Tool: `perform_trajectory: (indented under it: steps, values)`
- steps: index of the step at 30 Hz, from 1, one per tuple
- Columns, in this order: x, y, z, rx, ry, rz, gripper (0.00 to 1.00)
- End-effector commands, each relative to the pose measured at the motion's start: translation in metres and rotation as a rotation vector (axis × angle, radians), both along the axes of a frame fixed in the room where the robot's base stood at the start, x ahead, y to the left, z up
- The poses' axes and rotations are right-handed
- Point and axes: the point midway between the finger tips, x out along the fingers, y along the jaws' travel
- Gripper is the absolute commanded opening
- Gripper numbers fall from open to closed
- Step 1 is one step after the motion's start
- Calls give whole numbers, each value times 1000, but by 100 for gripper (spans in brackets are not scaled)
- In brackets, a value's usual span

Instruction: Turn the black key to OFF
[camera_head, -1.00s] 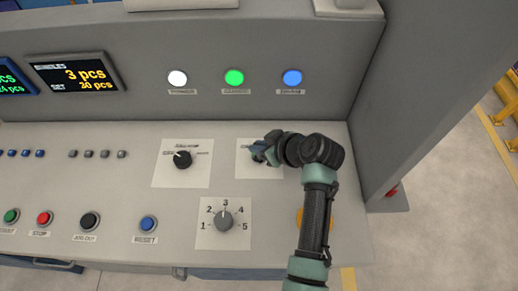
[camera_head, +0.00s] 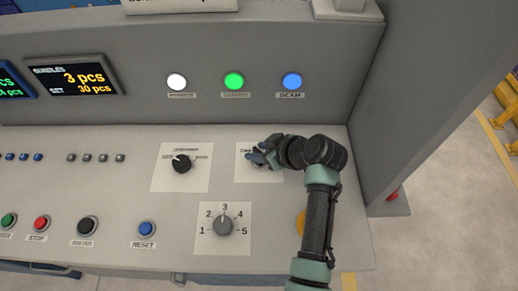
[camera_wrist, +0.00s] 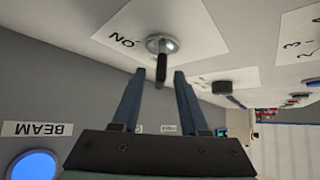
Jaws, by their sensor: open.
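The black key (camera_wrist: 161,70) stands in a round silver lock on a white plate (camera_wrist: 205,28) in the wrist view. The plate carries the letters ON, seen upside down; I see no OFF label. My gripper (camera_wrist: 159,78) is open, with one blue-grey finger on each side of the key. I cannot tell whether either finger touches it. In the head view my gripper (camera_head: 257,157) is over the white plate (camera_head: 243,174) at the upper right of the panel and hides the key.
A black selector knob (camera_head: 182,163) is left of the key plate, and a grey numbered dial (camera_head: 224,226) is below. Push buttons, including the blue RESET button (camera_head: 147,228), line the front. A vertical wall with white, green and blue lamps (camera_head: 292,81) rises behind the panel.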

Motion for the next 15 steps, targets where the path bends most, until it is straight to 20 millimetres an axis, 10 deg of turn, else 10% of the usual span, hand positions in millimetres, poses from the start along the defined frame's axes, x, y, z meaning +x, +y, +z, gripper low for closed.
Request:
perform_trajectory:
  steps: [15]
  values:
    - [-30,-33,44,-1,-6,-4,44]
